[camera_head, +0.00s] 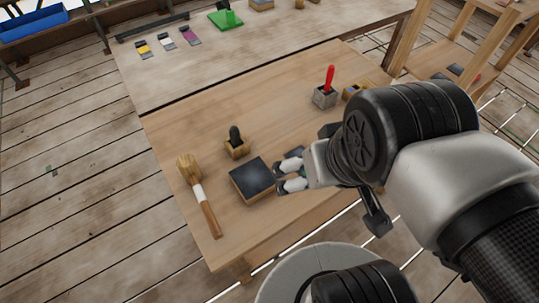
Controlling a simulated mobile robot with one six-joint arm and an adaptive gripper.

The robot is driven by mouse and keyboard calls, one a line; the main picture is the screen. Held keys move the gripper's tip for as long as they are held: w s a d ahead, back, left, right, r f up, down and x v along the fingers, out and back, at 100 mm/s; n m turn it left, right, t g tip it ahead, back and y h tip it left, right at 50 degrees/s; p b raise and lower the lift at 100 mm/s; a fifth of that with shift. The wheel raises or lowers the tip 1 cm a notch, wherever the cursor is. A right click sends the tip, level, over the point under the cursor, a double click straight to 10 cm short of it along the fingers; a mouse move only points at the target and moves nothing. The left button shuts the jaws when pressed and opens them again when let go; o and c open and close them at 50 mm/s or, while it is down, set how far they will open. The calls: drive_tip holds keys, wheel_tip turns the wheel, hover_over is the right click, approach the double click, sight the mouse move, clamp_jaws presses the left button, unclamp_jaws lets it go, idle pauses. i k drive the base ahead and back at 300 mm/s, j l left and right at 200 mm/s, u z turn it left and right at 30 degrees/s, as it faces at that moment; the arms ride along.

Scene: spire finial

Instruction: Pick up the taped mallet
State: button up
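The taped mallet (197,192) lies on the wooden table at the left. Its wooden head points to the back and its brown handle to the front, with a white tape wrap between them. My gripper (279,178) is over the middle of the table, right of the mallet and well apart from it. Its two fingers point left and look spread, with a small gap and nothing visible between them. A wooden block with a dark top (252,178) lies between the gripper and the mallet in the picture.
A dark-knobbed wooden piece (236,143) stands behind the block. A grey holder with a red-handled tool (326,95) stands farther back. A second table (260,42) behind carries small coloured items. The table's left edge is close to the mallet. My arm hides the table's right side.

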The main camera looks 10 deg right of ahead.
sight(186, 164)
drive_tip(key=j+z, duration=0.1)
drive_tip(key=j, duration=0.4)
drive_tip(key=k+j+z, duration=0.1)
drive_tip(key=j, duration=0.4)
drive_tip(key=j+z, duration=0.15)
drive_tip(key=j, duration=0.3)
drive_tip(key=k+j+z, duration=0.1)
drive_tip(key=j, duration=0.4)
drive_tip(key=i+j, duration=0.3)
drive_tip(key=i+j+z, duration=0.15)
drive_tip(key=j, duration=0.35)
drive_tip(key=i+l, duration=0.05)
drive_tip(key=i, duration=0.05)
